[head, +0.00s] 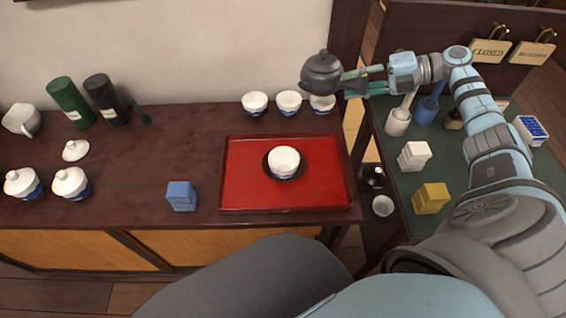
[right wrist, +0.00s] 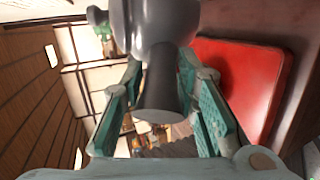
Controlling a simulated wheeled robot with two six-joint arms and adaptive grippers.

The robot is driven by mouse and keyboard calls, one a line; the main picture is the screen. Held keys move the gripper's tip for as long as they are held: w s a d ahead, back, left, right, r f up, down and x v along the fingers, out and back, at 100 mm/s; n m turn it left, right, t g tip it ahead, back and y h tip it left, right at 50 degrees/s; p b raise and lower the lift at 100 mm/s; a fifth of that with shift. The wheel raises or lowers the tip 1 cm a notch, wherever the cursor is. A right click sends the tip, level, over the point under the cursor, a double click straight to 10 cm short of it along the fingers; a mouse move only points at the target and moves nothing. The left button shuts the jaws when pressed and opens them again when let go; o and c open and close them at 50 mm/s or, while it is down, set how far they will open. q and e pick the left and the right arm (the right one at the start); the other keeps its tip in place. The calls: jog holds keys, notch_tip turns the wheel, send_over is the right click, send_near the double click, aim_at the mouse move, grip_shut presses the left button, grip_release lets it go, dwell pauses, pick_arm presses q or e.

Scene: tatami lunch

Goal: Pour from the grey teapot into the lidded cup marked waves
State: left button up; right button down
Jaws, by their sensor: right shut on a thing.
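The grey teapot (head: 321,73) is up in the air beyond the tray's back right corner, roughly upright. My right gripper (head: 352,82) is shut on its side handle; in the right wrist view the handle (right wrist: 160,92) sits between the green fingers. A white and blue cup (head: 284,161) stands without a lid on a dark saucer on the red tray (head: 236,190). Two lidded cups (head: 22,184) (head: 71,184) stand at the far left, and a loose white lid (head: 76,150) lies behind them. I cannot make out a wave mark on any cup. My left gripper is out of view.
Several white and blue cups (head: 289,102) stand along the wall behind the tray, close under the teapot. A blue box (head: 181,196) stands left of the tray. Green and black canisters (head: 70,103) and a white pitcher (head: 22,120) are at the back left. A green side table holds boxes.

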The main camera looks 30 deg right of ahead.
jog(key=shift+s+d+r+n+g+y+b, duration=0.15)
jog(key=shift+s+r+n+g+y+b, duration=0.15)
jog(key=shift+s+r, duration=0.2)
jog(key=shift+s+d+r+n+g+y+b, duration=0.1)
jog(key=shift+s+r+n+g+y, duration=0.1)
jog(key=shift+s+r+n+g, duration=0.3)
jog(key=shift+f, duration=0.2)
